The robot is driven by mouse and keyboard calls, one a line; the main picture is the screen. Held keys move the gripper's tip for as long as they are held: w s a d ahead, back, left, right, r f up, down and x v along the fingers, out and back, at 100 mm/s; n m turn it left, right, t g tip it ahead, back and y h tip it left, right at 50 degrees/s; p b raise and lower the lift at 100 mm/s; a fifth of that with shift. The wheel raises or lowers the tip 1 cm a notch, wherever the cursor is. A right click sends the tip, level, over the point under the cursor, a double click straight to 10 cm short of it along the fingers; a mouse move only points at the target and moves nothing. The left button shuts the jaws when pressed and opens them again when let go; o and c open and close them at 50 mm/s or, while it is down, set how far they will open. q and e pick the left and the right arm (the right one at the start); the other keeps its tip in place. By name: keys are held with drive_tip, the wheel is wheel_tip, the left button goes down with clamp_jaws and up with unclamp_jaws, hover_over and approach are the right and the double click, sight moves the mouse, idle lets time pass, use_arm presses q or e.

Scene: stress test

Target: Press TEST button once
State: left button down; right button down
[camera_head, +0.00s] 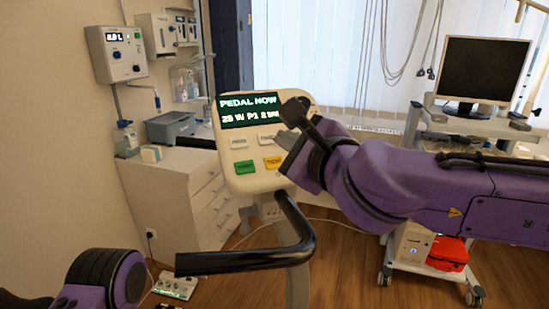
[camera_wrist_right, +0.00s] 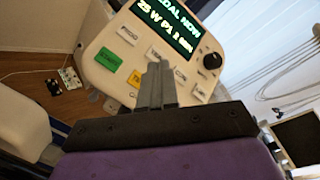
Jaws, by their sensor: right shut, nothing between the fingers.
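The console (camera_head: 235,183) stands on a post, with a lit screen (camera_head: 249,110) reading "PEDAL NOW". Below it are pale buttons, a green button (camera_head: 244,167) and an orange button (camera_head: 273,162). The labels are too small to read surely, so I cannot tell which button is TEST. My right gripper (camera_head: 287,140) is in front of the console's right side and hides part of it. In the right wrist view its fingers (camera_wrist_right: 160,68) are shut and empty, overlapping the middle buttons; contact cannot be told. The green button (camera_wrist_right: 108,59) and orange button (camera_wrist_right: 135,78) are left of them. My left gripper is out of view.
A black handlebar (camera_head: 245,261) juts out below the console. A white drawer cabinet (camera_head: 178,190) stands at the left and a monitor (camera_head: 484,70) on a cart at the right. A black knob (camera_wrist_right: 212,60) sits right of the fingers. Wooden floor shows below.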

drive_tip(key=s+d+r+p, duration=0.1)
drive_tip(key=s+r+p, duration=0.3)
drive_tip(key=r+p, duration=0.1)
drive_tip(key=shift+d+r, duration=0.2)
drive_tip(key=shift+d, duration=0.1)
idle(0.6)
